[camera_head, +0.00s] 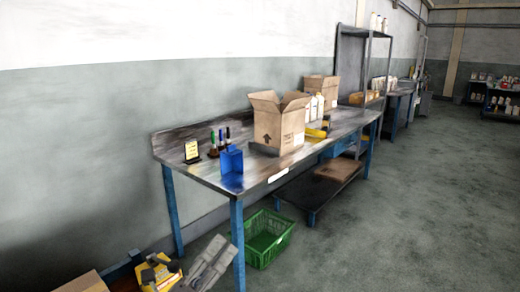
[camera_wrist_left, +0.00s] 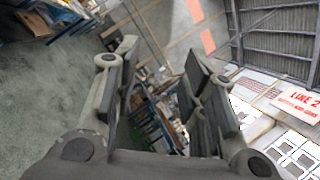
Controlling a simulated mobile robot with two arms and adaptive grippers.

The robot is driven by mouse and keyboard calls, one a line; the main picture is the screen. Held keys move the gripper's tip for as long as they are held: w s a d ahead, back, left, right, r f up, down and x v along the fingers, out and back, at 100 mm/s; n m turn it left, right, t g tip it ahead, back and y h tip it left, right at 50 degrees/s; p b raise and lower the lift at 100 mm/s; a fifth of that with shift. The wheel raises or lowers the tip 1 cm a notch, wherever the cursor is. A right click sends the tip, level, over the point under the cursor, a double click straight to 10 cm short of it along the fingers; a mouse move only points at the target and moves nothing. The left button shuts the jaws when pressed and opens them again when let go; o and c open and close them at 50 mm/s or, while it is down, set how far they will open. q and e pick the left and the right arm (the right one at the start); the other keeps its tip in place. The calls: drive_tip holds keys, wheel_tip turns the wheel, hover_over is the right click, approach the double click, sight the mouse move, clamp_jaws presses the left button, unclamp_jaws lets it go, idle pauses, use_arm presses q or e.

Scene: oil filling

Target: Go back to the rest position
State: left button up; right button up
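My left gripper (camera_head: 212,255) shows low in the head view, in front of the workbench's near leg and apart from the bench. In the left wrist view my left gripper (camera_wrist_left: 160,75) has its two fingers spread with nothing between them. My right gripper is in neither view.
The workbench (camera_head: 335,132) holds an open cardboard box (camera_head: 278,125), a blue holder (camera_head: 231,160), pens and white bottles (camera_head: 314,107). A green crate (camera_head: 268,238) stands on the floor beneath its near end. A yellow and black object (camera_head: 160,272) is at lower left. The floor at right is clear.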

use_arm(q)
drive_tip(key=s+a+f+n+g+y, duration=0.25)
drive_tip(key=a+f+n+y, duration=0.55)
drive_tip(key=n, duration=0.4)
drive_tip(key=s+a+f+n+g+y, duration=0.25)
drive_tip(key=a+f+n+y, duration=0.4)
drive_tip(key=f+n, duration=0.35)
drive_tip(key=s+d+f+n+g+h, duration=0.1)
drive_tip(key=s+f+n+g, duration=0.45)
drive_tip(key=s, duration=0.45)
drive_tip(key=s+d+f+n+g+h, duration=0.1)
drive_tip(key=s+f+n+g, duration=0.4)
drive_tip(key=s, duration=0.6)
wheel_tip(320, 180, down, 24)
drive_tip(key=s+m+p, duration=0.2)
drive_tip(key=p, duration=0.1)
drive_tip(key=s+a+f+g+p, duration=0.1)
drive_tip(key=s+a+f+p, duration=0.1)
drive_tip(key=s+f, duration=1.1)
drive_tip(key=s+p, duration=0.1)
drive_tip(key=s, duration=0.2)
drive_tip(key=shift+s+a+f+g+y, duration=0.25)
drive_tip(key=shift+s+f+g+y, duration=0.05)
drive_tip(key=shift+f+g+y, duration=0.1)
